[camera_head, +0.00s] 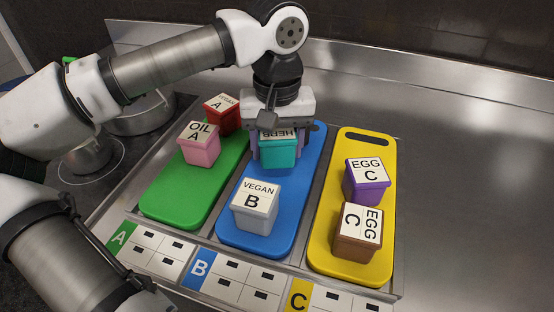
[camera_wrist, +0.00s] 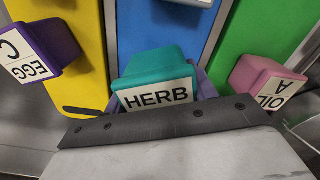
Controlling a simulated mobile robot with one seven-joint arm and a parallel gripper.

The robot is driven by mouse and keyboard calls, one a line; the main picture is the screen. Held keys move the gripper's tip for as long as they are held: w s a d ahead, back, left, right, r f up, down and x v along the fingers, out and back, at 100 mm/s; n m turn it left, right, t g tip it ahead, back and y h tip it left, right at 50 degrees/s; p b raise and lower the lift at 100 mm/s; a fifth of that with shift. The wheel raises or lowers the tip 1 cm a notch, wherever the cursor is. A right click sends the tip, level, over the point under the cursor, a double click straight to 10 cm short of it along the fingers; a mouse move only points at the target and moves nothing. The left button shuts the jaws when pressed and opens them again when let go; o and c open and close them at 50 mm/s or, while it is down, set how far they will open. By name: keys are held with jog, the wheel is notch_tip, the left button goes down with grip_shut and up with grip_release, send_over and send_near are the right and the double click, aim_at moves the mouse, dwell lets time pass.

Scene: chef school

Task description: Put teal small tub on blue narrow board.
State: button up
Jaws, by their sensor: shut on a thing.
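The teal small tub (camera_head: 277,152) has a white lid marked HERB and sits between the jaws of my gripper (camera_head: 280,140). My gripper is shut on it, over the far end of the blue narrow board (camera_head: 285,205). In the wrist view the teal tub (camera_wrist: 158,85) shows close up, with the blue board (camera_wrist: 165,30) under or behind it. I cannot tell whether the tub's base touches the board. A grey tub (camera_head: 256,208) marked VEGAN B stands on the near half of the blue board.
The green board (camera_head: 175,200) at left bears a pink tub (camera_head: 200,150) and a red tub (camera_head: 222,120). The yellow board (camera_head: 355,265) at right bears a purple tub (camera_head: 366,184) and a brown tub (camera_head: 355,240). Steel counter (camera_head: 460,190) at right is clear.

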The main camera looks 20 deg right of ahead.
aim_at(277, 175)
jog(key=shift+f, duration=2.2)
jog(key=shift+f, duration=0.1)
jog(key=o, duration=1.1)
notch_tip(277, 175, up, 12)
jog(key=shift+r+b, duration=0.15)
jog(key=shift+b, duration=0.2)
